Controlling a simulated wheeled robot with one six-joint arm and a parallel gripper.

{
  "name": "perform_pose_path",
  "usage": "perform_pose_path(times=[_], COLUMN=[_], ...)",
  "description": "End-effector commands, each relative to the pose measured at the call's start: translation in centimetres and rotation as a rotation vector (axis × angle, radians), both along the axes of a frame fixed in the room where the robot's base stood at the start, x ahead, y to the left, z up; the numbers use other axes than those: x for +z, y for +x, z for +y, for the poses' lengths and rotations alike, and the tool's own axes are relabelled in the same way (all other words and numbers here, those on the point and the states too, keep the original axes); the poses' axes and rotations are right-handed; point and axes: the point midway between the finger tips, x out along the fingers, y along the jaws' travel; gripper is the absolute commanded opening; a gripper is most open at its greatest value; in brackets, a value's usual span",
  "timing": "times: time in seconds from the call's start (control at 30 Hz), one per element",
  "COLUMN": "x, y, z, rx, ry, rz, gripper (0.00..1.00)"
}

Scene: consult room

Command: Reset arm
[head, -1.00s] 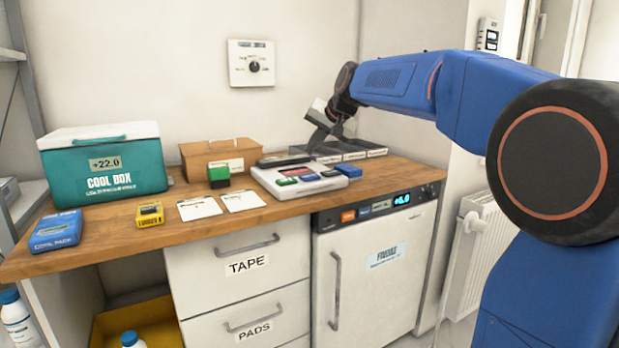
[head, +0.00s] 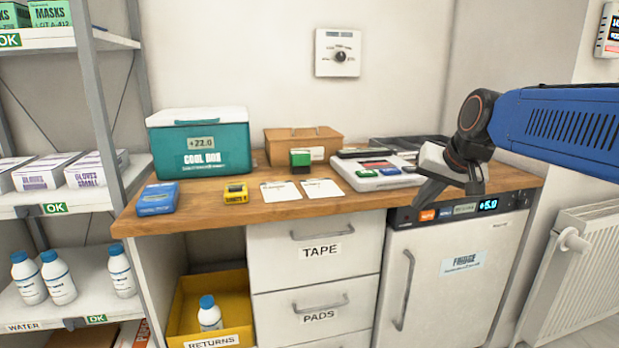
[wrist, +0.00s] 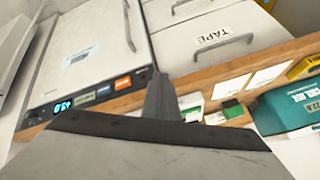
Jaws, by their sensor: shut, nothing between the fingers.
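My gripper (head: 428,194) is at the right in the head view, in front of the counter's front edge near the fridge's top. It is shut and empty, with its fingers pointing down and to the left. In the wrist view my gripper's fingers (wrist: 162,98) show as one dark closed shape. The fridge (head: 452,275) with its lit display and the drawer unit (head: 316,250) lie beyond it there. My blue arm reaches in from the right side of the head view.
The wooden counter (head: 210,216) holds a teal cool box (head: 200,150), a brown box (head: 304,145), a blue pads pack (head: 157,199), a yellow device (head: 236,193) and a white tray device (head: 375,178). Left is a shelf rack (head: 98,120); right is a radiator (head: 580,265).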

Motion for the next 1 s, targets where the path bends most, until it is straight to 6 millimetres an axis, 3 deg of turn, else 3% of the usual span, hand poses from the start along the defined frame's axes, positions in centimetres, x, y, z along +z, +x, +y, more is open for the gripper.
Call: perform_pose_path(times=[0.03,0.3,0.6,0.8,1.0], x=[-1.1,-8.0,-16.1,-18.8,-19.2], y=[-2.3,-12.7,-22.5,-25.3,-25.7], z=[-0.1,-1.1,-2.4,-2.9,-3.0], rx=[0.013,0.086,0.165,0.190,0.194], ry=[-0.021,-0.131,-0.240,-0.273,-0.278], rz=[0.010,0.075,0.143,0.166,0.169], gripper=[0.00,0.00,0.00,0.00,0.00])
